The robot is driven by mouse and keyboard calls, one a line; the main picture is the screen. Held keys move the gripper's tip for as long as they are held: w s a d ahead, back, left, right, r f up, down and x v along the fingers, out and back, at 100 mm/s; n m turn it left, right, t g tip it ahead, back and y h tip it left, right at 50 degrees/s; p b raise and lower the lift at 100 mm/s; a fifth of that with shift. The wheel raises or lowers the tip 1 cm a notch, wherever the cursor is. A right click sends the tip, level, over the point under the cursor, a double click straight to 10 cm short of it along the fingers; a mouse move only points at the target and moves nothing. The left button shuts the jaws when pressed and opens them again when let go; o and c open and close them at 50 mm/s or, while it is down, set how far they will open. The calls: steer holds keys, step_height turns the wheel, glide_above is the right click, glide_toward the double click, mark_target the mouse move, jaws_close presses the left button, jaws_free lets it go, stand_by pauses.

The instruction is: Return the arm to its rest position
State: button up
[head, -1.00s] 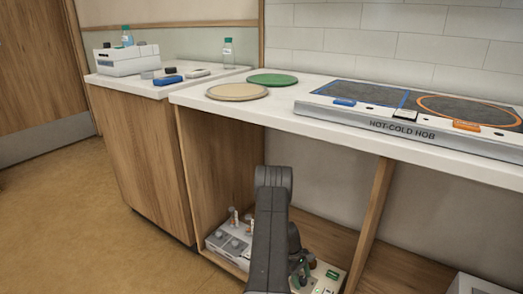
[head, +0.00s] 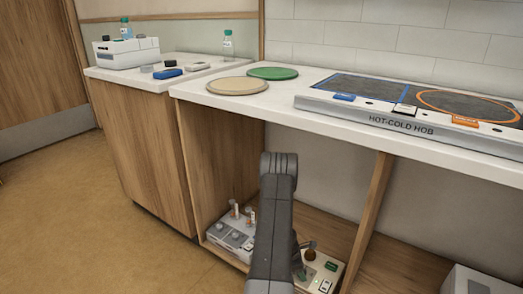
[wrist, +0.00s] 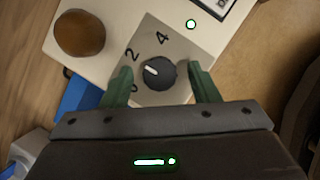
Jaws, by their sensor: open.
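My gripper (wrist: 161,86) is open and empty in the wrist view, its two green fingers apart. A dark dial (wrist: 159,74) with a white pointer shows between the fingertips; I cannot tell how far above it they are. The dial sits on a grey plate marked 2 and 4 on a cream device (wrist: 104,22). In the head view, my dark arm reaches down in front of the shelf under the counter and hides most of my gripper. The cream device (head: 325,274) shows to the right of the arm on that shelf.
A brown round knob (wrist: 80,33) and a green light (wrist: 191,24) are on the device. A grey device (head: 230,234) stands left of my arm. The counter edge (head: 350,137), a wooden divider (head: 371,215) and the hot-cold hob (head: 400,122) are close by. Open floor lies left.

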steer(key=shift+s+f+n+t+b, duration=0.15)
steer(key=shift+n+t+b, duration=0.15)
steer(key=shift+n+b, duration=0.45)
steer(key=p+v, duration=0.3)
steer(key=v, duration=0.5)
steer(key=shift+r, duration=0.35)
steer(key=shift+s+a, duration=0.1)
steer(key=shift+a, duration=0.05)
